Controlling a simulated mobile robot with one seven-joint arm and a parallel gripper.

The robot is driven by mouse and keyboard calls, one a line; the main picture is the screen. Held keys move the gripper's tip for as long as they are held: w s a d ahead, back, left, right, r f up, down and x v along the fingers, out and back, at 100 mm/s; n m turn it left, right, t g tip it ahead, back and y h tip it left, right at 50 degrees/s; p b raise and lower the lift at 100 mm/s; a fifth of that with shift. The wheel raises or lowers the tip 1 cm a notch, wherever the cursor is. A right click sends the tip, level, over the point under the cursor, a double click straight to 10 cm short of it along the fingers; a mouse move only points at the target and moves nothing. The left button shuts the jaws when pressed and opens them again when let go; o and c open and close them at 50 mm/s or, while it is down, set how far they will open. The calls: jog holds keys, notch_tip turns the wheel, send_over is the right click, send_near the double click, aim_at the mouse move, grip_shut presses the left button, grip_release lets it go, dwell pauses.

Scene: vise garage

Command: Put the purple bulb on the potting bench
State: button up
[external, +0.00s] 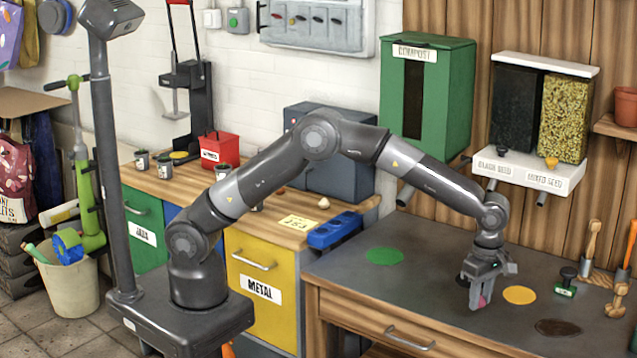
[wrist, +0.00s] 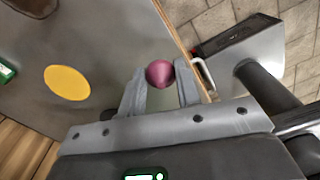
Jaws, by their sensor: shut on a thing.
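The purple bulb (wrist: 160,73) is between the two fingers of my gripper (wrist: 160,88) in the wrist view. In the external view, my gripper (external: 481,298) points down over the potting bench (external: 420,290), and a small pink-purple part of the bulb (external: 483,301) shows at the fingertips. My gripper is shut on the bulb. It is low over the grey bench top, left of the yellow disc (external: 519,295). I cannot tell whether the bulb touches the bench top.
A green disc (external: 385,256) and a dark brown disc (external: 557,328) lie flat on the bench. A green-based stamp (external: 566,281) and wooden-handled tools (external: 618,299) stand at the right. Seed dispensers (external: 540,115) hang above the back. The bench top between the discs is mostly clear.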

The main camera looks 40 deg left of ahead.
aim_at(481, 322)
jog(key=w+f, duration=0.1)
jog(key=w, duration=0.1)
jog(key=shift+w+d+f, duration=0.1)
jog(key=shift+w+f, duration=0.25)
jog(key=shift+f, duration=1.95)
jog(key=shift+f, duration=0.1)
jog(key=o, duration=0.9)
jog(key=shift+o, duration=0.2)
